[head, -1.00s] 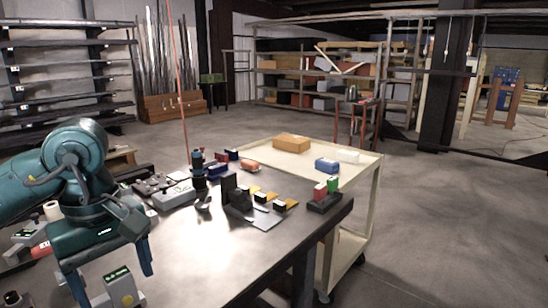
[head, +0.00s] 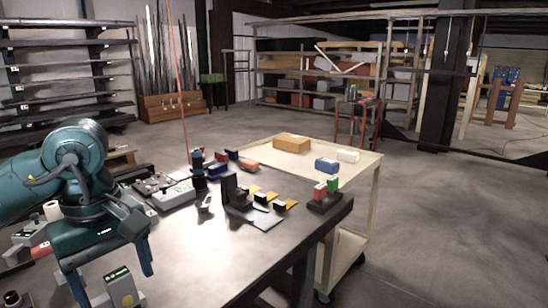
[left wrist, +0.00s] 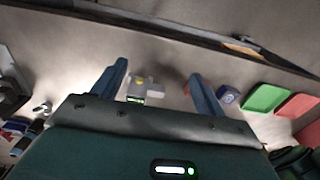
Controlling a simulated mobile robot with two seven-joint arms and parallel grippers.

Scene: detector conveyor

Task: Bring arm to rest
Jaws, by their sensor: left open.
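My left gripper (head: 112,282) hangs over the near left part of the dark workbench (head: 210,262), its two blue fingers apart and pointing down. A grey handheld device (head: 122,289) with a green display and a yellow button shows between and below the fingers in the head view. In the left wrist view my left gripper (left wrist: 158,72) is open with nothing between its fingers. The grey device (left wrist: 140,90) lies beyond them there, apart from both fingers. My right gripper is in neither view.
More devices and a red-ended tool lie left of the gripper. A black stand with small blocks (head: 245,207) and a holder with red and green blocks (head: 324,199) stand toward the bench's right. A cream cart (head: 365,172) carrying boxes adjoins the bench. The bench's near middle is clear.

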